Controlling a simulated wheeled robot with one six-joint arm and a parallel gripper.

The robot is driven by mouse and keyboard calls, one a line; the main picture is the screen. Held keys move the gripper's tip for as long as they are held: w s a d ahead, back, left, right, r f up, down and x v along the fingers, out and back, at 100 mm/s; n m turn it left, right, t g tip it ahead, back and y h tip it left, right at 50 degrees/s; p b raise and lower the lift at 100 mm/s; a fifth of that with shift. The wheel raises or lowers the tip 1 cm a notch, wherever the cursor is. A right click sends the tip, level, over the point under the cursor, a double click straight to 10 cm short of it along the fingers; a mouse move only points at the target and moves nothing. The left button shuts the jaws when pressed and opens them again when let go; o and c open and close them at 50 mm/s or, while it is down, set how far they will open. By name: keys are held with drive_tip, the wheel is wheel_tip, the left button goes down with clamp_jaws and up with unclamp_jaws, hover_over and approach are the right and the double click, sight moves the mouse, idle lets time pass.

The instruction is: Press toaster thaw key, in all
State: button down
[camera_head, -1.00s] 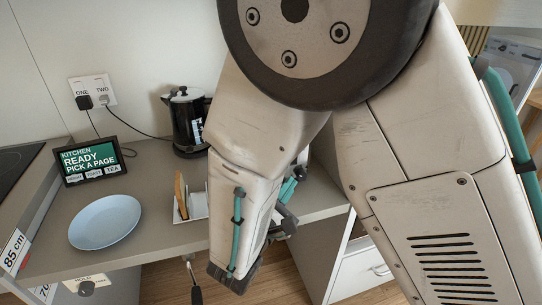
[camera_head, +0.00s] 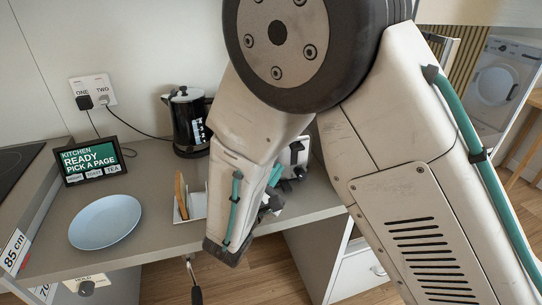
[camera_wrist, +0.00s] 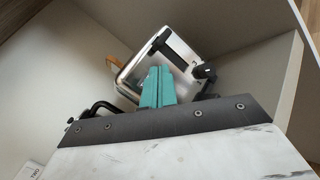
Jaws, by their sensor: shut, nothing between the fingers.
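A shiny silver box with black bars, which looks like the toaster (camera_wrist: 188,47), stands beyond my fingers in the wrist view. My gripper (camera_wrist: 159,73) has teal fingers, shut together and empty, seen in front of the silver box. I cannot tell whether the fingertips touch it. No thaw key can be made out.
On the counter (camera_head: 150,155) stand a black kettle (camera_head: 186,120), a screen reading "READY PICK A PAGE" (camera_head: 91,161), a pale blue plate (camera_head: 105,221) and a small white rack (camera_head: 193,208) with a brown slab. A double socket (camera_head: 92,91) is on the wall.

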drive_tip(key=shift+w+a, duration=0.2)
drive_tip(key=shift+w, duration=0.45)
drive_tip(key=shift+w+a, duration=0.15)
drive_tip(key=shift+w, duration=0.45)
drive_tip(key=shift+w, duration=0.1)
idle(1.1)
drive_tip(key=shift+w+a, duration=0.15)
drive_tip(key=shift+w, duration=0.15)
drive_tip(key=shift+w, duration=0.3)
idle(0.5)
drive_tip(key=shift+s, duration=0.75)
drive_tip(key=shift+s+d, duration=0.25)
drive_tip(key=shift+s, duration=0.55)
drive_tip(key=shift+s+d, duration=0.3)
drive_tip(key=shift+s, duration=0.5)
drive_tip(key=shift+s+d, duration=0.25)
drive_tip(key=shift+s, duration=0.55)
